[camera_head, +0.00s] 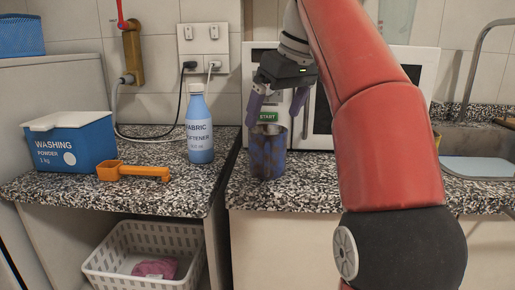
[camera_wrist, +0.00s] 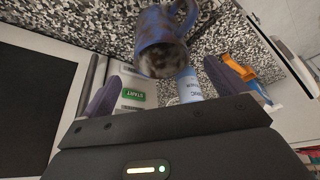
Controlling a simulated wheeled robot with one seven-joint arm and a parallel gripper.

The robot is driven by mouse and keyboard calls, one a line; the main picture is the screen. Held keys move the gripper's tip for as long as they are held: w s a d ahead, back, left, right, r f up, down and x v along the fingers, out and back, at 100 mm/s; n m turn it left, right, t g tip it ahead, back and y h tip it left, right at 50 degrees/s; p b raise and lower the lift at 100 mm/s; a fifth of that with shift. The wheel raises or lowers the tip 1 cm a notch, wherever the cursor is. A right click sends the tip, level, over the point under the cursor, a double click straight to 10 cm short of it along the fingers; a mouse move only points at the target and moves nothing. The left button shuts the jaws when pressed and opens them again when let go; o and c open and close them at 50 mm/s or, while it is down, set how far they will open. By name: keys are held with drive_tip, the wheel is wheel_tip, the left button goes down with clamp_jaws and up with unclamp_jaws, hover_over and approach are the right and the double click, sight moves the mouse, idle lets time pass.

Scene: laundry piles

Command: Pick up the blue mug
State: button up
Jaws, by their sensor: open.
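The blue mug (camera_head: 268,153) stands upright on the speckled counter near its front edge, in front of a white appliance. It is dark blue with brownish blotches. In the wrist view the mug (camera_wrist: 160,28) is at the top centre, with its dark open mouth facing the camera and its handle at the upper right. My gripper (camera_head: 273,115) is above the mug, pointing down, with its two purple fingers spread apart and nothing between them. In the wrist view the fingers (camera_wrist: 164,78) are spread below the mug's image. The handle is not clear in the head view.
A fabric softener bottle (camera_head: 200,134), an orange scoop (camera_head: 132,172) and a washing powder box (camera_head: 76,147) stand to the left. The white appliance (camera_head: 427,70) is close behind the mug. A sink (camera_head: 470,140) is at right, and a white basket (camera_head: 135,274) is below the left counter.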

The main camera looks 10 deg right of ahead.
sight(266, 137)
drive_tip(key=b+x, duration=0.2)
drive_tip(key=x, duration=0.5)
drive_tip(key=shift+a+f, duration=0.1)
drive_tip(key=c, duration=1.3)
drive_tip(key=shift+o, duration=0.2)
